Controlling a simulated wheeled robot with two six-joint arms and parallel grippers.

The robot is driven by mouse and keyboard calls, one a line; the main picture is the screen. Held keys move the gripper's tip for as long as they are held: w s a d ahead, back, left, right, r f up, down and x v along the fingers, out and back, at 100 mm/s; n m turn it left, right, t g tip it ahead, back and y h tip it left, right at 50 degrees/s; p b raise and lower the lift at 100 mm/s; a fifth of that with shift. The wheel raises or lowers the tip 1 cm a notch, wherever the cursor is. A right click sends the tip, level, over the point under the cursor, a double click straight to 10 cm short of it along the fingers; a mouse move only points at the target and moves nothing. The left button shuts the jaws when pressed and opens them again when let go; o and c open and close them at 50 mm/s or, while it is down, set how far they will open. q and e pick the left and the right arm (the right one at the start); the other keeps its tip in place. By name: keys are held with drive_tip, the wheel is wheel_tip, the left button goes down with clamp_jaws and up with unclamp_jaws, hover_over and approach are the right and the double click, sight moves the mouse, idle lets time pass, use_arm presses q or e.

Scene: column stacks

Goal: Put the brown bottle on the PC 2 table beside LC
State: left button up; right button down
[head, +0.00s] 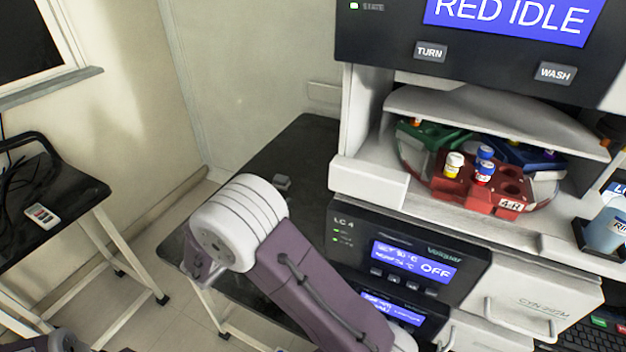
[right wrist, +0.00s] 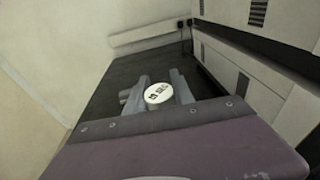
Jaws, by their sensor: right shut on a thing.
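My right gripper (right wrist: 157,92) is shut on a bottle, whose round white cap (right wrist: 158,94) with dark print shows between the fingers in the right wrist view. The cap hides the bottle's body, so its brown colour does not show. The gripper is over the black table (head: 307,142), which also shows in the right wrist view (right wrist: 118,72). I cannot tell whether the bottle touches the tabletop. The LC 4 unit (head: 400,262) stands at the table's right. In the head view my right arm hides the bottle. My left gripper is out of view.
An analyser with a red vial rack (head: 480,190) sits above the LC unit. A second black table (head: 60,200) with a small white device (head: 41,215) stands at the left. A wall closes off the back. The visible tabletop beyond the bottle is mostly clear.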

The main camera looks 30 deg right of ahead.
drive_tip(key=shift+a+n+t+y, duration=0.3)
drive_tip(key=shift+a, duration=0.75)
wheel_tip(320, 180, down, 6)
drive_tip(key=shift+w+f+b, duration=0.1)
drive_tip(key=shift+f+b, duration=0.05)
drive_tip(key=shift+b, duration=0.55)
wheel_tip(320, 180, down, 3)
drive_tip(key=shift+f+b, duration=0.15)
drive_tip(key=shift+b, duration=0.25)
drive_tip(key=shift+f, duration=0.25)
drive_tip(key=c, duration=1.1)
unclamp_jaws()
drive_tip(key=shift+f, duration=0.1)
